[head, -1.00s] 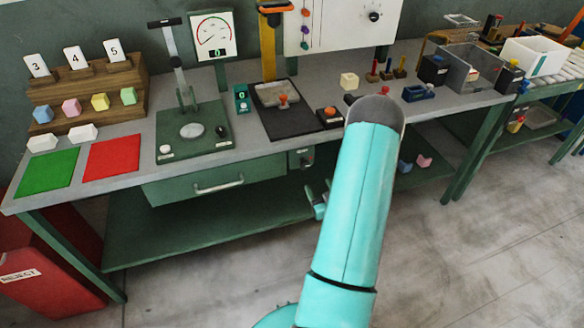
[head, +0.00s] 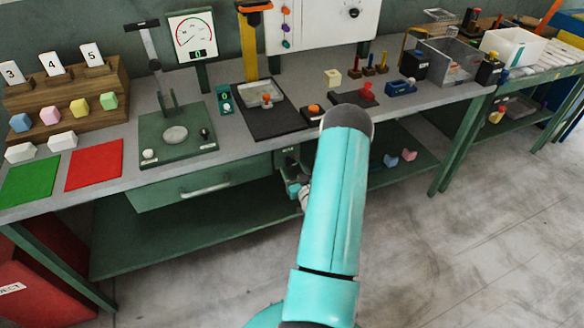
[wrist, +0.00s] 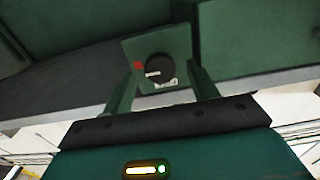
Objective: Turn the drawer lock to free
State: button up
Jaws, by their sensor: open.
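The drawer lock is a round black knob (wrist: 159,68) with a white pointer line, on a small green plate (wrist: 177,47). The pointer lies toward the left, near a red mark (wrist: 138,65); a small pale label sits below right, too small to read. In the head view the lock plate (head: 288,156) hangs under the bench top, right of the green drawer (head: 160,190), which looks closed. My gripper (wrist: 162,78) is open, one finger on each side of the knob in the wrist view. It also shows in the head view (head: 297,187), partly hidden by my arm, just below the plate.
The grey bench top (head: 225,160) overhangs the drawer and lock. A green lower shelf (head: 190,228) runs beneath. A silver drawer handle (head: 204,187) sticks out to the left of the lock. The floor in front is clear.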

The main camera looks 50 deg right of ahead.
jog(key=shift+x, duration=1.05)
jog(key=c, duration=1)
jog(key=shift+o, duration=0.2)
jog(key=shift+n, duration=0.3)
jog(key=n, duration=1.3)
jog(key=shift+s+r+n, duration=0.1)
jog(key=shift+n, duration=2.1)
jog(key=shift+d, duration=0.1)
